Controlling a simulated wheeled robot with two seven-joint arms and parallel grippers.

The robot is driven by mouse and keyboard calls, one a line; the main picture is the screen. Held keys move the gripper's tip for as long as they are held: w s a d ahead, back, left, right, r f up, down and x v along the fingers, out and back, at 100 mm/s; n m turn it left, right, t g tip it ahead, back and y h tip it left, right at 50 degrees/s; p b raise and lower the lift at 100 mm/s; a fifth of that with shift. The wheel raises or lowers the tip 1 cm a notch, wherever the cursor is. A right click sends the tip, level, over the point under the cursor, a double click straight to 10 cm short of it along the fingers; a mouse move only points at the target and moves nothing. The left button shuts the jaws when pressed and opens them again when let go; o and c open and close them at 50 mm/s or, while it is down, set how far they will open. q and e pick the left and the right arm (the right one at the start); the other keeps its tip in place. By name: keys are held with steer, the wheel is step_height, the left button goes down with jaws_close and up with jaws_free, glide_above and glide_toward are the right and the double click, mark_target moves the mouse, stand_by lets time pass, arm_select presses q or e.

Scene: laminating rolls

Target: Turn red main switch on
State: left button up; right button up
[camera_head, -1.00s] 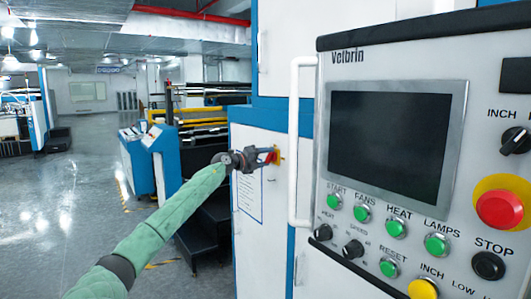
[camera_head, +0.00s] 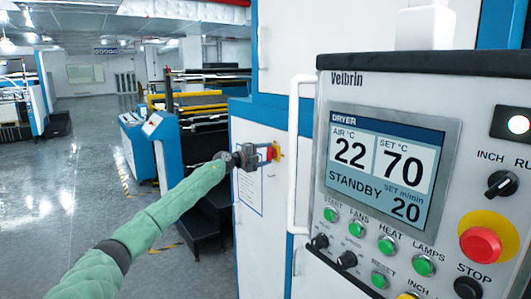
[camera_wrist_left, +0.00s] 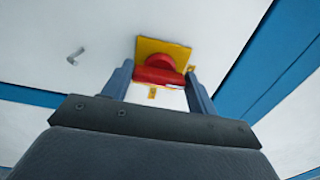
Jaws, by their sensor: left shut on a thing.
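The red main switch (camera_wrist_left: 158,72) sits on a yellow plate (camera_wrist_left: 165,50) on the white cabinet door. In the head view the red switch (camera_head: 270,153) shows at the tip of my left gripper (camera_head: 264,155). In the left wrist view my left gripper (camera_wrist_left: 158,85) has its two fingers on either side of the red handle and is shut on it. The control panel's screen (camera_head: 380,168) is lit and reads DRYER, STANDBY, with 22, 70 and 20. My right gripper is not in view.
The control panel (camera_head: 330,105) with green buttons and a red stop button (camera_head: 480,244) stands close on the right. A white vertical handle bar (camera_head: 294,150) is between it and the switch. Open floor (camera_head: 60,220) lies to the left.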

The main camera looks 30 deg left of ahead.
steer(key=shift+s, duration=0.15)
arm_select(q)
steer(key=o, duration=1)
steer(key=shift+a, duration=0.1)
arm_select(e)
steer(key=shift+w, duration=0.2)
arm_select(q)
steer(key=b+v, duration=0.4)
steer(key=v, duration=0.4)
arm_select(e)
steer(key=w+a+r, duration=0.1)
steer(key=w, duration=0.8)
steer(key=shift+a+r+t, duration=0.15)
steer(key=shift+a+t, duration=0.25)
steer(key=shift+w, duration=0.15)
